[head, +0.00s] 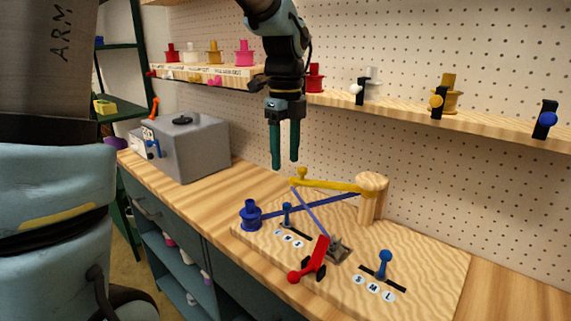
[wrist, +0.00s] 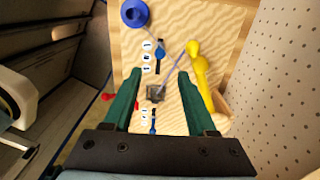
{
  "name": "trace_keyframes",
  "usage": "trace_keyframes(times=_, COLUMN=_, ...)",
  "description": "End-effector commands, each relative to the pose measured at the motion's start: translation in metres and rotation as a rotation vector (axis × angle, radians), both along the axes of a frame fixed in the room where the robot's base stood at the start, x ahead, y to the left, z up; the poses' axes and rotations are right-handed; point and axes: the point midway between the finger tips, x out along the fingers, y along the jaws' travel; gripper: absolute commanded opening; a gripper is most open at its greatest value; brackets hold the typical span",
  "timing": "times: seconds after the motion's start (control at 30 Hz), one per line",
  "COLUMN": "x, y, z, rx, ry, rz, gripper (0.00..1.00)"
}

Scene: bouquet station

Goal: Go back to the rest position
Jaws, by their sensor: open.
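My gripper (head: 285,166) hangs in the air above the back of the wooden board (head: 425,262), its two green fingers pointing down. The fingers are apart with nothing between them. In the wrist view my gripper (wrist: 149,82) shows both fingers spread over the board (wrist: 182,24). A yellow arm (head: 335,186) runs from a wooden post (head: 369,199) to the left, below my fingers. A blue spool (head: 250,213) stands at the board's left end. A blue strip leads from it toward the post. A red lever (head: 318,257) sits at the board's front.
A grey box (head: 187,147) stands on the counter's left. A shelf (head: 507,125) with several spools and coloured knobs runs along the pegboard (head: 420,55) behind. A dark green rack (head: 122,45) stands at far left. The counter between box and board is clear.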

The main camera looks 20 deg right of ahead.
Motion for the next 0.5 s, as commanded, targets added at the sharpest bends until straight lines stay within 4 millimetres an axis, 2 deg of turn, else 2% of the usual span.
trace_keyframes(times=0.37, x=0.0, y=0.001, z=-0.001, rx=0.0, ry=0.0, rz=0.007, gripper=0.57)
trace_keyframes(times=0.5, x=0.005, y=0.019, z=-0.008, rx=-0.002, ry=-0.006, rz=0.155, gripper=0.57)
